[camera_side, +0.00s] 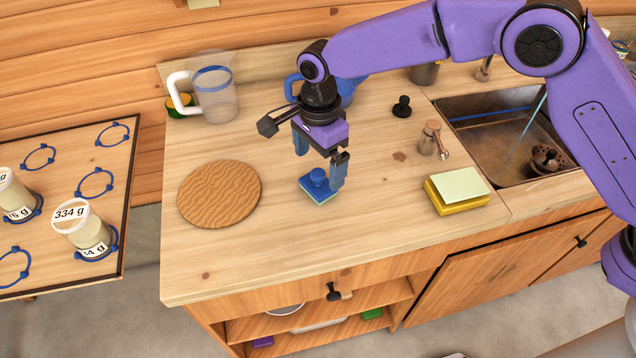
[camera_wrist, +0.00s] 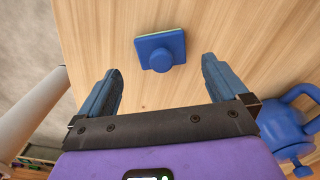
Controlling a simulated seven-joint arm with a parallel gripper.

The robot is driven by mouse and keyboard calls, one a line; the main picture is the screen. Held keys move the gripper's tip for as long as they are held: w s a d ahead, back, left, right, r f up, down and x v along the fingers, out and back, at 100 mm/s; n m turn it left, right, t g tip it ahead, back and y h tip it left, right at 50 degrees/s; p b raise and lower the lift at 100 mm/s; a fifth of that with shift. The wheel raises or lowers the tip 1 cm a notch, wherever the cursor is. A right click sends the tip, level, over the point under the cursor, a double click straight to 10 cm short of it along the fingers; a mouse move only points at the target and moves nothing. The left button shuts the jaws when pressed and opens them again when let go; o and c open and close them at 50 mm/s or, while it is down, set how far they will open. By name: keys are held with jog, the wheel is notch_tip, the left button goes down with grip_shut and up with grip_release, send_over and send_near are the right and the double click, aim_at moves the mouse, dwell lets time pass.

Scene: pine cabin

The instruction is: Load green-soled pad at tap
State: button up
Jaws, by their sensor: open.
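The green-soled pad (camera_side: 318,187) is a blue block with a round knob on top and a thin green layer beneath. It rests on the wooden counter. In the wrist view the pad (camera_wrist: 160,50) lies ahead of the fingertips, roughly centred between them. My gripper (camera_side: 320,168) is open and empty, just above the pad in the side view, with its fingers pointing down. The wrist view also shows its two blue fingers spread apart. The tap (camera_side: 541,100) shows as a thin blue stream or rod over the metal sink (camera_side: 490,125) on the right; its spout is hard to make out behind my arm.
A round wooden board (camera_side: 219,194) lies left of the pad. A clear jug (camera_side: 214,88) and a blue kettle-like vessel (camera_side: 345,92) stand behind. A yellow sponge stack (camera_side: 458,190), a small metal shaker (camera_side: 430,138) and a black knob (camera_side: 402,106) are to the right. The counter front is clear.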

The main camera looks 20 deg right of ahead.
aim_at(318, 172)
jog(key=shift+w+f, duration=0.1)
jog(key=shift+f, duration=2.65)
jog(key=shift+a, duration=0.1)
jog(key=c, duration=1.2)
jog(key=shift+o, duration=0.2)
jog(key=shift+r, duration=0.15)
